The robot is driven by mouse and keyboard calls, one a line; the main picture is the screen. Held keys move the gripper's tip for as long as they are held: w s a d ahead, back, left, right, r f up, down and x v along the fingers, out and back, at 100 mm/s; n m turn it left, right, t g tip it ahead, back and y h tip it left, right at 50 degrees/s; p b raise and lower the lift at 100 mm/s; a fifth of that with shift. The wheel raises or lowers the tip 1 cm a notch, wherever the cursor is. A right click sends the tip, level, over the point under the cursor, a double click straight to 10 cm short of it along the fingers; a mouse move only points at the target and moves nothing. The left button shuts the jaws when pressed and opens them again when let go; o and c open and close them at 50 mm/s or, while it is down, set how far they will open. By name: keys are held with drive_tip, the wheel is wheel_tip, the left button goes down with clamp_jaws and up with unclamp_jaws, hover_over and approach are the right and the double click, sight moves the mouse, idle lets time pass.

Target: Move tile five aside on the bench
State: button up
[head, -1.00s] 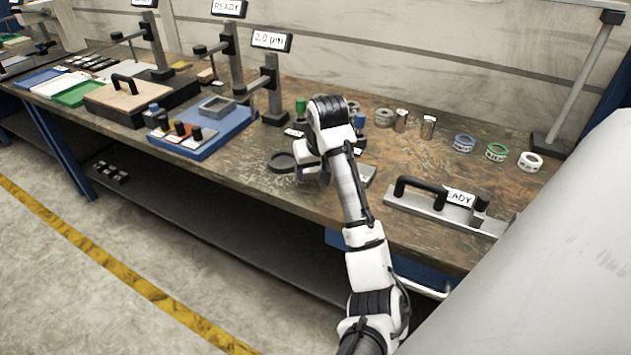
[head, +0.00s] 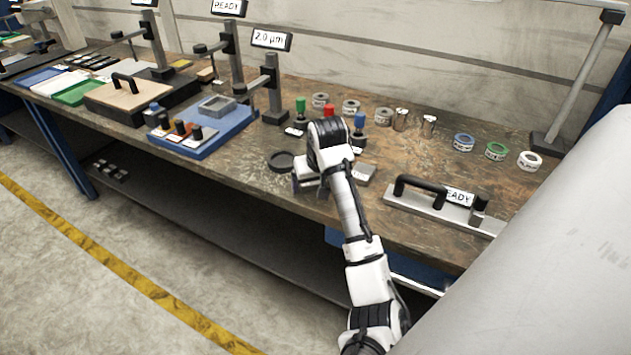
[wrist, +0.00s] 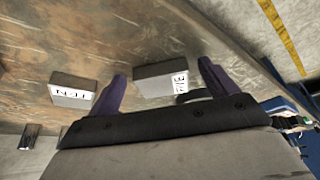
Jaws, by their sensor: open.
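My gripper (wrist: 162,72) is open in the wrist view, with one dark purple finger on each side of a grey tile (wrist: 158,80). This tile's white label stands sideways and seems to read "FIVE". Nothing shows the fingers clamped on it. A second grey tile (wrist: 74,85) lies left of the left finger, its upside-down label not clearly readable. In the head view my gripper (head: 309,184) is low over the front of the bench (head: 240,165), and my arm hides most of the tile there. A grey tile (head: 364,173) shows just right of my wrist.
A black ring (head: 281,161) lies left of my gripper. Red (head: 329,112), green (head: 300,106) and blue (head: 360,122) handled pieces stand behind it. A metal plate with a black handle (head: 425,190) is on the right. A blue tray (head: 225,130) is on the left.

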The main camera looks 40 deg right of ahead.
drive_tip(key=shift+r, duration=0.1)
drive_tip(key=v, duration=1.2)
drive_tip(key=shift+p, duration=0.45)
